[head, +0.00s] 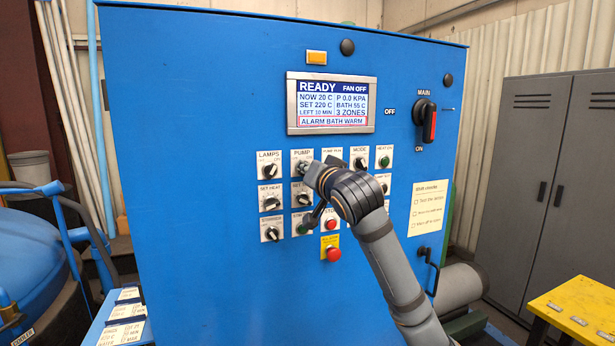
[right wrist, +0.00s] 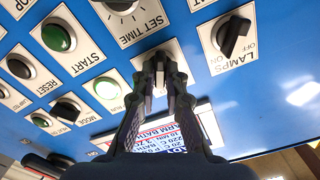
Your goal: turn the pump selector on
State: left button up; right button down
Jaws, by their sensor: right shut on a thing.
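The pump selector (head: 301,155) is a knob on a white plate marked PUMP, in the top row of the blue control panel, right of the lamps selector (head: 268,170). My right gripper (head: 310,172) reaches it from the lower right and covers most of its knob. In the right wrist view, the fingers of my right gripper (right wrist: 162,80) are shut on the knob in front of its white plate (right wrist: 157,49). The knob's pointing direction is hidden by the fingers. My left gripper is in neither view.
Several other knobs and buttons surround it, including the set time selector (right wrist: 122,7) and lamps selector (right wrist: 234,38). Above are a screen (head: 332,103) reading READY, FAN OFF, and the main switch (head: 426,122). A yellow table (head: 580,305) stands lower right; a blue vessel (head: 35,250) stands left.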

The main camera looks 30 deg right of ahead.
dwell(0.4)
jog(key=c, duration=1.4)
grip_release()
jog(key=v, duration=0.7)
jog(key=shift+s, duration=0.25)
